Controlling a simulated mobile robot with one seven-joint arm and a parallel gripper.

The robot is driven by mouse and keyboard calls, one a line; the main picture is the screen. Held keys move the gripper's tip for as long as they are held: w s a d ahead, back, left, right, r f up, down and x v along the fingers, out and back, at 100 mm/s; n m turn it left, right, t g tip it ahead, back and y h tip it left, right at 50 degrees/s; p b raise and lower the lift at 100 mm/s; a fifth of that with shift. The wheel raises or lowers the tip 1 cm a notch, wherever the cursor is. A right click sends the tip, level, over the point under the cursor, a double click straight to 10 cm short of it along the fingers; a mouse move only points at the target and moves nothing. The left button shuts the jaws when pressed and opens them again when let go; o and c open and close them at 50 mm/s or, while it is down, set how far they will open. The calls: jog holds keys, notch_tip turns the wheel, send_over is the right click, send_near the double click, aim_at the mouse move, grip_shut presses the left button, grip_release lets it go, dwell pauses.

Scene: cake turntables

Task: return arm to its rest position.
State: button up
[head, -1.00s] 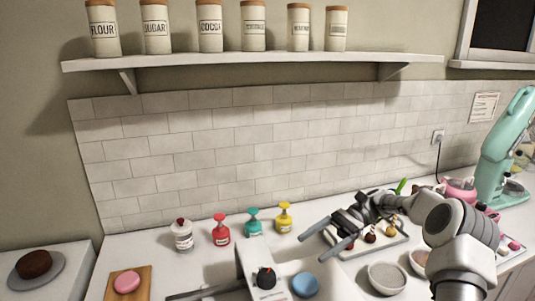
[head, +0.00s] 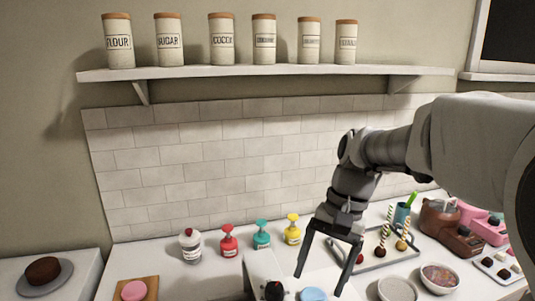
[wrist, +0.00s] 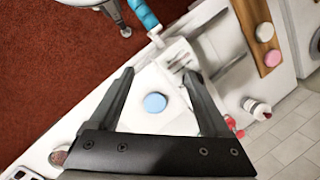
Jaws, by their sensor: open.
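My gripper (head: 325,273) is open and empty in the head view, pointing down, with its two dark fingers spread above the front middle of the counter. My arm reaches in from the right edge. In the wrist view my gripper (wrist: 158,85) shows both fingers apart. A blue round piece (wrist: 155,103) on a white surface shows between them, apart from both. The blue piece is also in the head view (head: 313,294), low in the frame by the fingers.
Red (head: 229,241), teal (head: 262,236) and yellow (head: 293,231) pump bottles stand along the back. A tray with cake pops (head: 378,258) and bowls (head: 397,289) lie to the right. A shelf (head: 270,74) with several canisters hangs above. A dark cake (head: 43,269) stands at left.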

jog(key=s+d+r+n+t+h, duration=0.1)
jog(key=s+d+n+t, duration=0.1)
jog(key=s, duration=0.4)
jog(key=s+d+n+t+h, duration=0.1)
jog(key=s+d+n+t, duration=0.1)
jog(key=s+t, duration=0.3)
jog(key=shift+s+d+r+n+h, duration=0.25)
jog(key=shift+s+r+n+h, duration=0.15)
jog(key=shift+s+n, duration=0.1)
